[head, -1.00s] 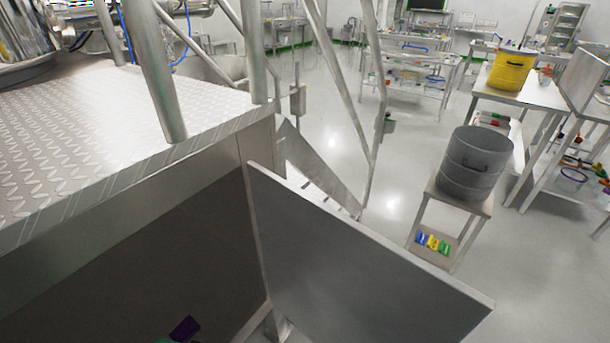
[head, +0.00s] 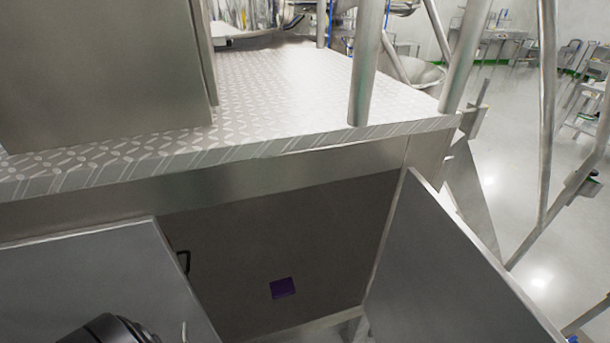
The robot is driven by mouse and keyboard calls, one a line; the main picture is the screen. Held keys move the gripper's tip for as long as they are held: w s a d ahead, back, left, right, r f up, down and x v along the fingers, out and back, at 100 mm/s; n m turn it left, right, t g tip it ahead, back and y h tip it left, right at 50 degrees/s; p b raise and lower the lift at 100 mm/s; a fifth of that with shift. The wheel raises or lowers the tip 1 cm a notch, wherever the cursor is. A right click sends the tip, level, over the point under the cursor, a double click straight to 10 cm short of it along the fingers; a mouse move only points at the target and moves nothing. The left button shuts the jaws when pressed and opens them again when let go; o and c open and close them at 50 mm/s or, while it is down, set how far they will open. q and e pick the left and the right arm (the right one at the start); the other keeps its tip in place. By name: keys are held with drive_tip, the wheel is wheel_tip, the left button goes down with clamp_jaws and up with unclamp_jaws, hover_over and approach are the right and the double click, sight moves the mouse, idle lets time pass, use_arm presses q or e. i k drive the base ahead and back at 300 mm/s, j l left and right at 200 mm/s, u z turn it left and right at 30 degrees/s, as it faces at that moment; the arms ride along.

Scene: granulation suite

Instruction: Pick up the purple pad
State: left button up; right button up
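The purple pad (head: 283,288) is a small dark purple flat square. It shows in the head view inside the dark, open compartment (head: 330,225) under the raised platform, low and a little left of the picture's middle. Nothing touches it that I can see. A black rounded part, probably of my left arm, shows at the bottom left edge, in front of the left door. No fingertips of either gripper are in view.
Open grey doors stand on both sides of the compartment, the left door (head: 105,285) and the right door (head: 450,270). The tread-plate platform (head: 270,95) overhangs it, with metal rail posts (head: 365,65). Clear floor (head: 530,190) shows at the right.

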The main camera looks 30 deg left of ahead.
sight(285, 287)
drive_tip(key=j+u, duration=0.15)
drive_tip(key=u, duration=1)
drive_tip(key=i+j+u, duration=0.25)
drive_tip(key=i+j, duration=0.25)
drive_tip(key=j, duration=0.1)
